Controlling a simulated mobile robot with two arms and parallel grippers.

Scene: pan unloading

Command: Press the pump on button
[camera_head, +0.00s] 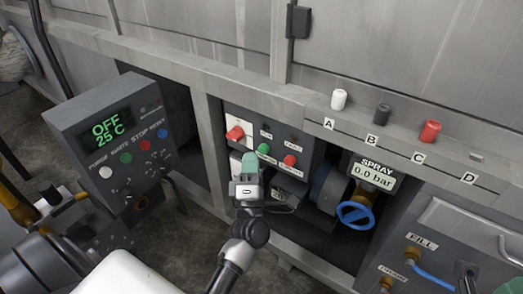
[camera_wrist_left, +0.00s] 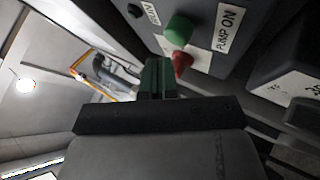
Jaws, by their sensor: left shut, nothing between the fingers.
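The green pump on button (camera_head: 263,149) sits on the dark control panel, between a red switch (camera_head: 235,133) on its left and a red button (camera_head: 289,160) on its right. In the left wrist view the green button (camera_wrist_left: 178,28) stands out beside its "PUMP ON" label (camera_wrist_left: 230,27). My left gripper (camera_head: 249,160) is shut and empty, its green fingertips close to the panel, left of and slightly below the button. In the left wrist view the fingertips (camera_wrist_left: 158,66) appear apart from the button. My right gripper is not identifiable.
A control box (camera_head: 110,140) reading "OFF 25 C" stands at left. A blue valve wheel (camera_head: 355,215) is right of the panel, under a spray display (camera_head: 373,176) showing 0.0 bar. A grey frame post (camera_head: 215,150) stands just left of the panel.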

